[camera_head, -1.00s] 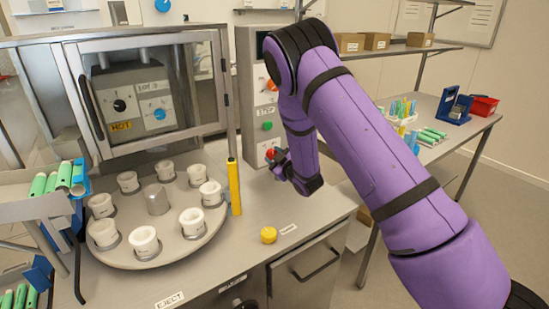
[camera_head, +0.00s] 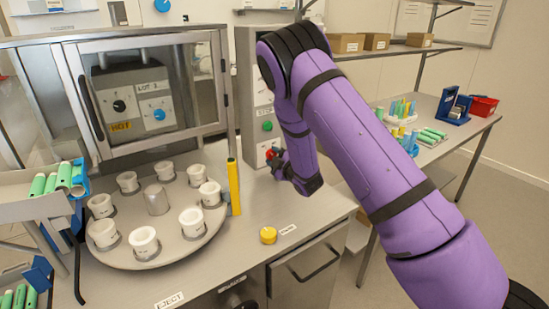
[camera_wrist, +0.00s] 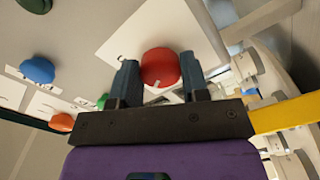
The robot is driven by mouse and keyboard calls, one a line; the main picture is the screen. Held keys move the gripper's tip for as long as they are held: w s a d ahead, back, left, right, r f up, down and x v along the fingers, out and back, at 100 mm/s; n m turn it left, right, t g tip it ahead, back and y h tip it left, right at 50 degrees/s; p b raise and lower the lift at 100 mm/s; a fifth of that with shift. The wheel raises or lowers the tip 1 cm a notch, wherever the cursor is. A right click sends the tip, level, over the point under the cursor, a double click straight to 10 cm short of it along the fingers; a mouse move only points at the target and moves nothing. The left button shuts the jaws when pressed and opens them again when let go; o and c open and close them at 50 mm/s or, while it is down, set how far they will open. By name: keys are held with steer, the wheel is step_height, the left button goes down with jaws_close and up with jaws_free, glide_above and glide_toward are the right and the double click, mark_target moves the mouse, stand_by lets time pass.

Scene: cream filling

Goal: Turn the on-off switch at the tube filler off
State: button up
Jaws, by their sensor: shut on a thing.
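The tube filler's grey control panel (camera_head: 247,145) stands right of the glazed cabinet. A round red switch knob (camera_head: 271,152) is low on it, partly hidden by my gripper (camera_head: 275,158). In the wrist view the red knob (camera_wrist: 160,66) sits between the two dark fingers of my gripper (camera_wrist: 160,82), which are shut on its sides. A small white mark shows on the knob's near edge. A white label plate lies behind it, its lettering mostly covered.
A green button (camera_head: 267,126) is above the knob. A yellow post (camera_head: 234,187) stands to the left, beside the turntable (camera_head: 165,255) with several white cups. A yellow button (camera_head: 268,235) is on the counter in front. My arm fills the right side.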

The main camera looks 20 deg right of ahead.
steer(key=o, duration=0.9)
steer(key=v, duration=1)
steer(key=shift+s+d, duration=0.15)
steer(key=shift+s, duration=0.25)
steer(key=s+d+r+m+g+h, duration=0.25)
steer(key=s+r+m, duration=0.2)
steer(key=r, duration=0.55)
steer(key=s+d+r+m+g+h, duration=0.25)
steer(key=r+m, duration=0.35)
steer(key=r, duration=0.3)
steer(key=s+r+m+g, duration=0.1)
steer(key=s+r+g, duration=0.1)
steer(key=s, duration=0.8)
steer(key=s+a+r+m+g, duration=0.1)
steer(key=s+r, duration=0.3)
steer(key=s, duration=0.7)
steer(key=s+r+m+g, duration=0.3)
steer(key=s+g, duration=0.1)
steer(key=s, duration=0.6)
steer(key=shift+s+a+r+h, duration=0.15)
steer(key=shift+a+h, duration=0.15)
steer(key=shift+a, duration=0.05)
